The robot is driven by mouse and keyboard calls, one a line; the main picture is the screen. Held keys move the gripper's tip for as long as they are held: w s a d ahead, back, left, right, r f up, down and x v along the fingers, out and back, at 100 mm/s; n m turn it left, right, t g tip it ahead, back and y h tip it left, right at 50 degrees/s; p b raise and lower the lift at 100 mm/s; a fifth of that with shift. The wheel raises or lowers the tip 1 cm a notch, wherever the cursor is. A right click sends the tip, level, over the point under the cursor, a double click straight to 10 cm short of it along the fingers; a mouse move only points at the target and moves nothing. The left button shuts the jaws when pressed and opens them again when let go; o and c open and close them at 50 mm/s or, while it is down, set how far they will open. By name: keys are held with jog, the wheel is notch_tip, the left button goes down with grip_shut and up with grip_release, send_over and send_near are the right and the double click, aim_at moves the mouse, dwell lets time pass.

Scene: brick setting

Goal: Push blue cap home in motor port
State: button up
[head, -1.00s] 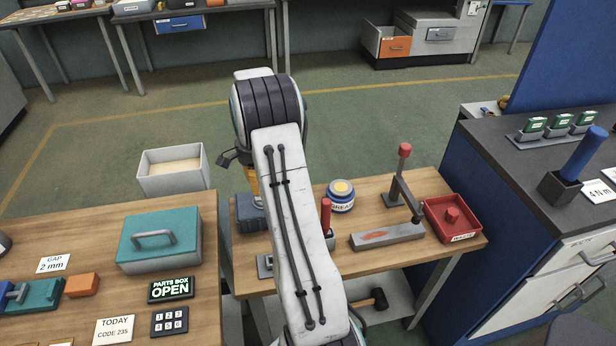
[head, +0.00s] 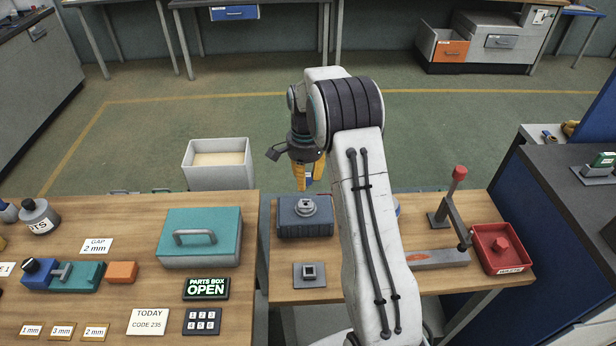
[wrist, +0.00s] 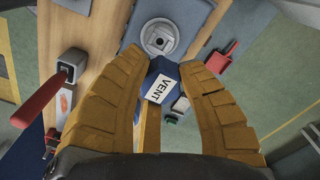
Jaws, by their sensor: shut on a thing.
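The motor (head: 305,228) is a dark blue ribbed block on the right-hand wooden bench, with a round grey port (head: 306,206) on top. In the wrist view the port (wrist: 160,38) lies beyond my fingertips and shows a square recess. My gripper (head: 308,180) hangs above and slightly behind the motor in the head view, its yellow fingers pointing down. It is shut on the blue cap (wrist: 160,72), which carries a white VENT label. The cap is clear of the port in the wrist view; the exact gap is unclear. In the head view only a sliver of cap shows.
A small grey socket block (head: 310,283) lies in front of the motor. A lever press (head: 442,217) and a red tray (head: 487,238) stand to the right. A teal parts box (head: 190,255) is on the left bench. My arm hides the bench's middle.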

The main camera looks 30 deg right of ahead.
jog(key=shift+f, duration=0.2)
jog(key=shift+f+b, duration=2.15)
jog(key=shift+f, duration=0.6)
jog(key=shift+f+b, duration=1.05)
jog(key=shift+f, duration=0.3)
jog(key=o, duration=1.6)
jog(key=shift+r, duration=0.15)
jog(key=shift+r+p, duration=2.25)
jog(key=shift+r, duration=0.65)
